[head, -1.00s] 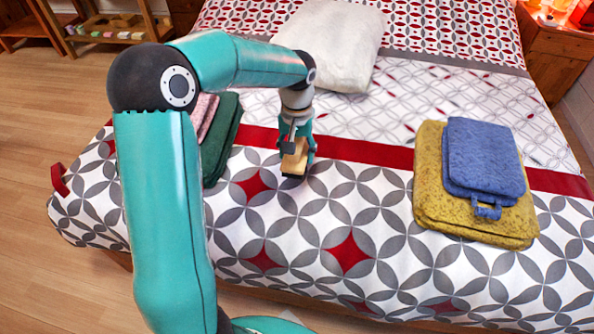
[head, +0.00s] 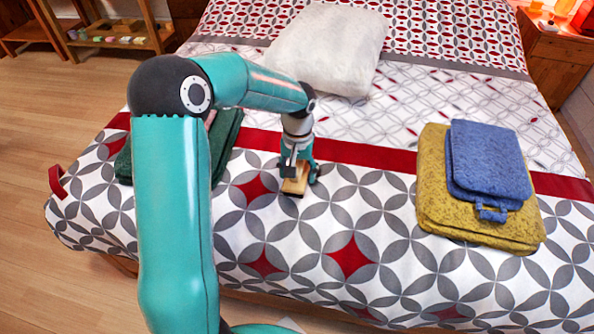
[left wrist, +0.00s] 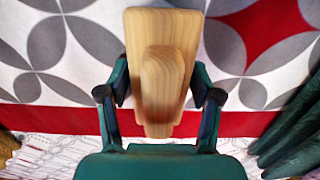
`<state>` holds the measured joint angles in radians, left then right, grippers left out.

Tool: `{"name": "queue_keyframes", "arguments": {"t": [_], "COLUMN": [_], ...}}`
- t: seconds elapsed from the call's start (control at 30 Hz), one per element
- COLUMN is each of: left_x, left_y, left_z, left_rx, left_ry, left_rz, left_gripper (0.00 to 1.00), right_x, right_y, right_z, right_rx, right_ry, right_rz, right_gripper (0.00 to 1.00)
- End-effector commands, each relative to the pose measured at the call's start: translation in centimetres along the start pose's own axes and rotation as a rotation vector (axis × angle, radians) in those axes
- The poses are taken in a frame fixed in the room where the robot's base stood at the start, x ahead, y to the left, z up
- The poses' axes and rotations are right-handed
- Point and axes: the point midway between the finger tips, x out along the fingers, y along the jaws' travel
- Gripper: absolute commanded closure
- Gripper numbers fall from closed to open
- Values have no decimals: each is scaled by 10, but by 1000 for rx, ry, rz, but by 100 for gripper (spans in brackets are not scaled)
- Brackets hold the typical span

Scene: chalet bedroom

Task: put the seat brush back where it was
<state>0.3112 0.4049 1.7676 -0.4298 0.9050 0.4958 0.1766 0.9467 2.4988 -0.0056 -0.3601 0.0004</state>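The seat brush (head: 295,186) is a pale wooden block with a raised wooden grip along its middle. My left gripper (head: 298,174) points down over the bed and is shut on the brush, its fingers on the two long sides. The brush is close to the patterned bedcover; I cannot tell whether it touches. In the left wrist view the brush (left wrist: 160,75) fills the middle between the fingers, and its underside is hidden. My right gripper is in neither view.
Green towels (head: 226,145) lie at the left, partly behind my arm. A white pillow (head: 328,48) lies farther back. The bedcover (head: 350,225) in front of the brush is bare.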

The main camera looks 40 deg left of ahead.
Motion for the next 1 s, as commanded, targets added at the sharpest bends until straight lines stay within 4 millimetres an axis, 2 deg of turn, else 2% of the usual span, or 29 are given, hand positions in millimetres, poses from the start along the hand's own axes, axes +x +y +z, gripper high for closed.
{"name": "queue_keyframes", "arguments": {"t": [0.07, 0.47, 0.67, 1.0], "left_x": [0, -5, -31, -98], "left_y": [0, 1, 1, 1], "left_z": [0, 0, -1, 0], "left_rx": [0, 1, 0, 1], "left_ry": [0, 1, 3, 3], "left_rz": [0, 0, 1, 1], "left_gripper": [18, 18, 18, 18], "right_x": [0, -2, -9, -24], "right_y": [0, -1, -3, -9], "right_z": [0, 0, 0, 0], "right_rx": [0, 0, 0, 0], "right_ry": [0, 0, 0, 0], "right_rz": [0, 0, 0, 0], "right_gripper": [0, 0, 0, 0]}}
